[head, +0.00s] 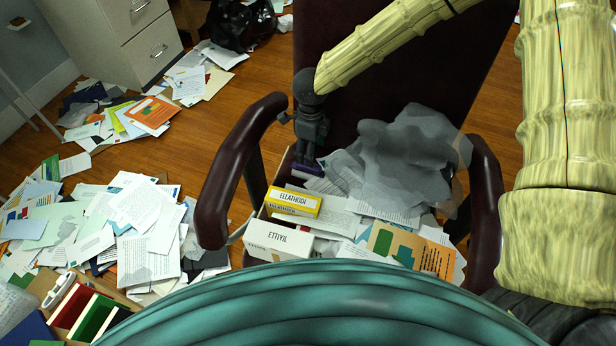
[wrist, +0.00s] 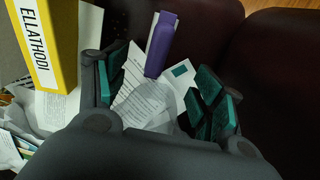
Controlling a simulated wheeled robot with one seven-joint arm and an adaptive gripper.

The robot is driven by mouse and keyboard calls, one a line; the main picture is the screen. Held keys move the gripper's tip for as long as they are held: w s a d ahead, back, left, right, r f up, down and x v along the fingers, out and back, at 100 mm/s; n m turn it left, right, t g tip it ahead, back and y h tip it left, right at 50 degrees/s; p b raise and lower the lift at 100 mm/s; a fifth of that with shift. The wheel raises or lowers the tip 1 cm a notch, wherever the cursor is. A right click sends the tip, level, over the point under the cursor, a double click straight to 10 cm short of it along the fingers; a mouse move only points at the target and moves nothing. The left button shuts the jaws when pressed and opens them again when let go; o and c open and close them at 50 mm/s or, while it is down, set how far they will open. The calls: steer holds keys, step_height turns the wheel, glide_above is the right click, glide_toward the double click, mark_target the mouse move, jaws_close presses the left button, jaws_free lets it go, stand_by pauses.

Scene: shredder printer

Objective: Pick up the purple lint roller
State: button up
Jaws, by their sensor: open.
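The purple lint roller (wrist: 160,45) lies on papers on the seat of a dark red armchair. In the wrist view it sits between and beyond my gripper's fingers. In the head view only a small purple part (head: 306,168) shows below my gripper (head: 310,152); the rest is hidden by the gripper. My gripper also shows in the wrist view (wrist: 160,90), with its dark, teal-padded fingers spread wide and nothing held. It points down at the seat's back left. I cannot tell whether a fingertip touches the roller.
A yellow ELLATHODI box (head: 294,202) and a white ETTIVIL box (head: 278,240) stand on the seat's front left. A grey crumpled translucent bag (head: 408,150) lies to the right. The chair's left armrest (head: 232,170) is near my gripper. Papers (head: 150,225) cover the floor at left.

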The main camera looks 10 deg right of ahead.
mark_target(307, 172)
steer(key=shift+w+f, duration=0.15)
steer(key=shift+f, duration=0.55)
step_height(307, 172, down, 5)
steer(key=shift+a+f+b, duration=0.1)
steer(key=shift+b, duration=0.5)
steer(key=shift+a+f+b, duration=0.2)
steer(key=shift+f+b, duration=0.05)
steer(key=shift+f, duration=1.05)
steer(key=shift+a+f+b, duration=0.15)
steer(key=shift+f+b, duration=0.05)
steer(key=shift+f, duration=1.05)
steer(key=shift+c, duration=0.2)
steer(key=c, duration=1.2)
steer(key=shift+r, duration=0.1)
step_height(307, 172, up, 10)
steer(key=shift+f+p, duration=0.1)
steer(key=shift+p, duration=0.7)
